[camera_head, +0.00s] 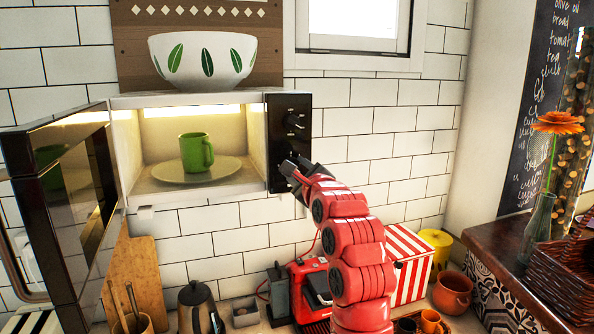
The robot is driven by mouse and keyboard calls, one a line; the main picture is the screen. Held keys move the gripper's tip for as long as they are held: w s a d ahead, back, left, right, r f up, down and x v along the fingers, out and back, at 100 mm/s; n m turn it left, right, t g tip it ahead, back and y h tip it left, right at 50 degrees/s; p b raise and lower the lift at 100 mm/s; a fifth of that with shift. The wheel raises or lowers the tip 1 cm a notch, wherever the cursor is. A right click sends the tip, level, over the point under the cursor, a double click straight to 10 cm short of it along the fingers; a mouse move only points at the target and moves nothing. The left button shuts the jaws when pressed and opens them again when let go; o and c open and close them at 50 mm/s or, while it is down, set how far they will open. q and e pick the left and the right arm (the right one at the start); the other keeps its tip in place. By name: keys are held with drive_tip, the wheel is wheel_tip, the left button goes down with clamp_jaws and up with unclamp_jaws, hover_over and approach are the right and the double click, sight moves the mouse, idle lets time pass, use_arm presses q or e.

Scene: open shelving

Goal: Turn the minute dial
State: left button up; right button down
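The microwave (190,99) hangs on the tiled wall with its door (70,190) swung open to the left. Its black control panel (287,108) is on the right side of the front. An upper dial (295,122) shows on the panel. The panel's lower part, where my gripper is, is partly covered, so any lower dial there is hidden. No label tells which dial is for minutes. My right gripper (291,167), on the red arm, is at the lower panel; its fingers are small and dark, so contact and opening are unclear. My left gripper is out of view.
A green mug (196,152) stands on a plate (170,172) inside the lit microwave. A bowl with leaf patterns (203,60) sits on top. Below are a kettle (196,308), a red machine (310,285) and a striped box (412,268). Bare tiled wall lies right of the panel.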

drive_tip(key=shift+c, duration=2.1)
unclamp_jaws()
drive_tip(key=shift+f, duration=0.15)
drive_tip(key=b+v, duration=0.7)
drive_tip(key=v, duration=1)
drive_tip(key=shift+s, duration=0.15)
drive_tip(key=shift+d, duration=0.1)
